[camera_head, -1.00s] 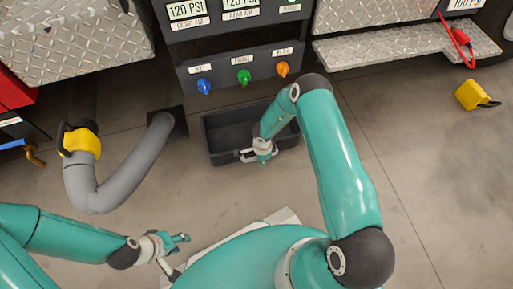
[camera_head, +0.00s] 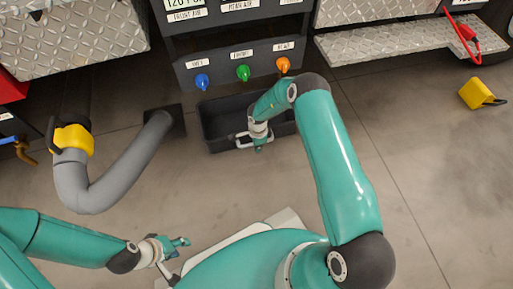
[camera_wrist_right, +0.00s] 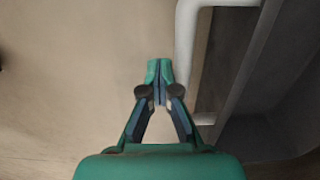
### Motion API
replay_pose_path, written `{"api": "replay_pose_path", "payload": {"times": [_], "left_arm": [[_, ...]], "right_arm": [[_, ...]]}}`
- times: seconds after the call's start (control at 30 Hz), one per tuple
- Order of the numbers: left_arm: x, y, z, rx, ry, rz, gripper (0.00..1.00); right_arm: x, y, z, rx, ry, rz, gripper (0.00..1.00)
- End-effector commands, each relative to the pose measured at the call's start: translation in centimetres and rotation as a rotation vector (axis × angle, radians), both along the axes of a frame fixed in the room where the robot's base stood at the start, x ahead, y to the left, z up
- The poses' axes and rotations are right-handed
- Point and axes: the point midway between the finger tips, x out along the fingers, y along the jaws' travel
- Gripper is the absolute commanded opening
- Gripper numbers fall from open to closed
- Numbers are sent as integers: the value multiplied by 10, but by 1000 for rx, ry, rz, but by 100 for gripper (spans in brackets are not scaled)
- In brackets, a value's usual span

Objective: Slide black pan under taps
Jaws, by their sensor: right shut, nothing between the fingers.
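The black pan (camera_head: 219,142) is a rectangular open tray on the floor, just in front of and below the taps. A pale handle (camera_head: 243,142) runs along its near side. The taps are blue (camera_head: 202,82), green (camera_head: 243,73) and orange (camera_head: 283,65) knobs on a dark panel. My right gripper (camera_head: 258,148) is at the pan's near side by the handle. In the right wrist view, the shut, empty fingers (camera_wrist_right: 160,75) are beside the handle (camera_wrist_right: 186,45), with the pan wall (camera_wrist_right: 235,70) beyond it. My left gripper (camera_head: 182,242) is low at left, away from the pan; its jaws are too small to judge.
A grey hose (camera_head: 100,192) with a yellow collar (camera_head: 73,139) lies left of the pan. Diamond-plate steps (camera_head: 395,42) flank the panel at right. A yellow block (camera_head: 480,93) is on the floor far right.

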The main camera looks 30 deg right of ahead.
Motion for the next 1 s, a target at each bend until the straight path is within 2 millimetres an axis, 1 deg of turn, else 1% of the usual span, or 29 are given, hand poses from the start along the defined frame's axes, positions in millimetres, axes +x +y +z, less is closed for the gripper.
{"api": "replay_pose_path", "payload": {"times": [0.03, 0.37, 0.57, 1.0], "left_arm": [[0, 0, -4, 0, 0, 0, 40], [0, 0, -15, 0, 0, 0, 40], [0, 0, -11, 0, 0, 0, 40], [0, 0, 1, 0, 0, 0, 40]], "right_arm": [[5, -1, -2, -2, -5, -1, 0], [24, -6, -2, -3, -4, -2, 0], [22, -6, 1, -2, -1, -1, 0], [8, -3, 1, -3, 1, -1, 0]]}}
